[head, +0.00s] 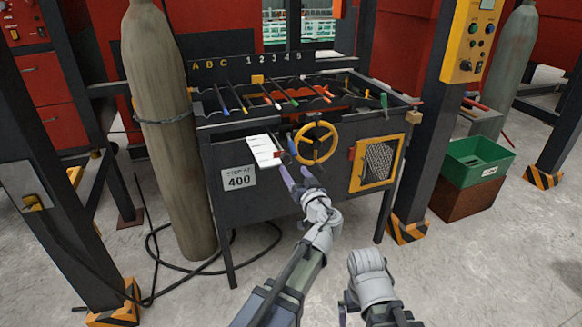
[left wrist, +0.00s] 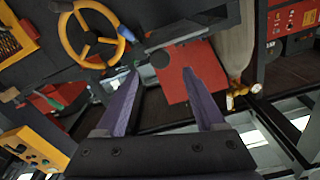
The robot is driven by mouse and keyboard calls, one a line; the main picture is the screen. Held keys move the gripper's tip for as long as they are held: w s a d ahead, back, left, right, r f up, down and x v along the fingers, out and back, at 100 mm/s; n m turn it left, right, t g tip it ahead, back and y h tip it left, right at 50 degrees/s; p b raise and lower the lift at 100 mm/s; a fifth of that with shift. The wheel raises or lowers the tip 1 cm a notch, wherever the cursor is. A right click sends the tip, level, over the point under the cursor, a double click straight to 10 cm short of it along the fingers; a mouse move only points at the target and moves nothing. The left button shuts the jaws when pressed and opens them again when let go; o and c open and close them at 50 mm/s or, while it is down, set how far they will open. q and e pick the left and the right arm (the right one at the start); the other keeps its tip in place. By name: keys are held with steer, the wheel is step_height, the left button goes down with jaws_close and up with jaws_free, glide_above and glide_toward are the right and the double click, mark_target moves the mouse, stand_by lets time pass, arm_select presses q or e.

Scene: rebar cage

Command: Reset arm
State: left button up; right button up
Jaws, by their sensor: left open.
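My left gripper (head: 296,176) reaches in front of the dark steel bench (head: 290,210), below the yellow handwheel (head: 316,143) and just right of the white card (head: 264,151). Its purple fingers are apart with nothing between them, as the left wrist view (left wrist: 160,71) also shows. I cannot tell whether a fingertip touches the bench front. My right arm (head: 371,277) is folded low at the bottom centre.
A tall grey gas cylinder (head: 162,130) stands left of the bench, with a black hose (head: 170,262) on the floor. Several coloured-tip rods (head: 265,92) lie across the bench top. A yellow-framed mesh panel (head: 377,163), a post and a green bin (head: 476,160) are to the right.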

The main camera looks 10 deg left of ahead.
mark_target(287, 161)
arm_select(q)
steer(key=shift+s+d, duration=0.35)
steer(key=shift+s, duration=0.1)
steer(key=x, duration=0.8)
steer(key=shift+a, duration=0.1)
steer(key=shift+r, duration=0.1)
steer(key=shift+s, duration=0.1)
